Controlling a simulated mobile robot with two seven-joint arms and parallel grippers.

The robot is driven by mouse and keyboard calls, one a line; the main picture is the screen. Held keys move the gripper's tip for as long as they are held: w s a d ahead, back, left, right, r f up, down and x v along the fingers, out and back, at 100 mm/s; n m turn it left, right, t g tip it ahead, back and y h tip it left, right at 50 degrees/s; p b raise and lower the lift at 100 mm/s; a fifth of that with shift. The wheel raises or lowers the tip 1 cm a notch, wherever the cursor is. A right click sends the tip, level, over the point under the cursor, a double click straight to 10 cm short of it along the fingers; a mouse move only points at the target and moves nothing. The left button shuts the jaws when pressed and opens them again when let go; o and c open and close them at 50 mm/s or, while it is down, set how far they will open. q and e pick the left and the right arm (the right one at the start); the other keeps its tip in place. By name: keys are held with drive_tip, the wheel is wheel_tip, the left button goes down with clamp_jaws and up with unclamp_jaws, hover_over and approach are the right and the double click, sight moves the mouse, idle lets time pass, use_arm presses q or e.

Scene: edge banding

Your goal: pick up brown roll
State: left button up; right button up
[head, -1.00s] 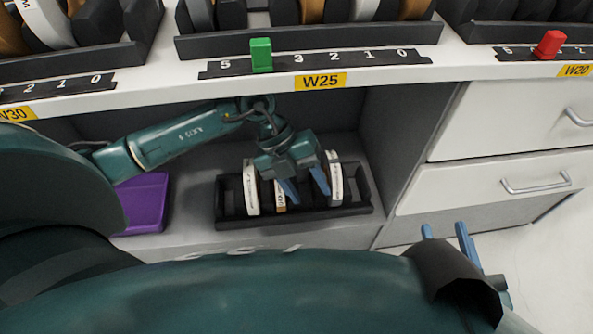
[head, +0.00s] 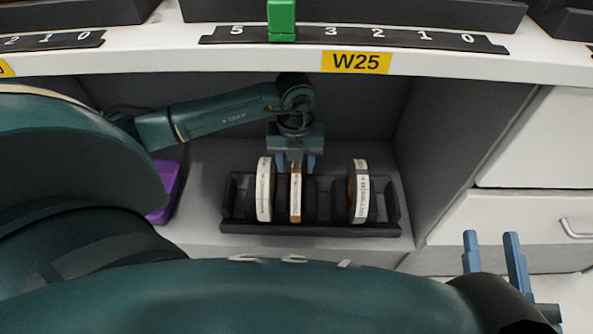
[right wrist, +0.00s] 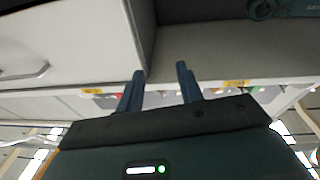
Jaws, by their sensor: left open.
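The brown roll (head: 296,198), with a white label on its edge, stands upright in the black tray (head: 310,229) on the shelf under the W25 counter. My left gripper (head: 295,163) is open at the top rear of this roll. Its fingers appear to lie to either side of the roll; whether they touch it I cannot tell. My right gripper (head: 495,252) is open and empty in front of the drawers. It also shows in the right wrist view (right wrist: 161,82), with nothing between its fingers.
A white roll (head: 264,190) stands close left of the brown roll, and another white-edged roll (head: 359,192) stands further right in the tray. A purple bin (head: 166,195) sits left of the tray. The counter (head: 210,62) overhangs, and a side wall (head: 455,150) bounds the right.

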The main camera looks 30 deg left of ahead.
use_arm(q)
wheel_tip(320, 180, down, 4)
drive_tip(key=shift+w+f+b, duration=0.1)
drive_tip(key=shift+w+b, duration=0.05)
drive_tip(key=shift+b, duration=0.7)
clamp_jaws()
use_arm(e)
drive_tip(key=shift+w+a+r+y, duration=0.1)
drive_tip(key=shift+r+y, duration=0.1)
drive_tip(key=shift+y, duration=0.3)
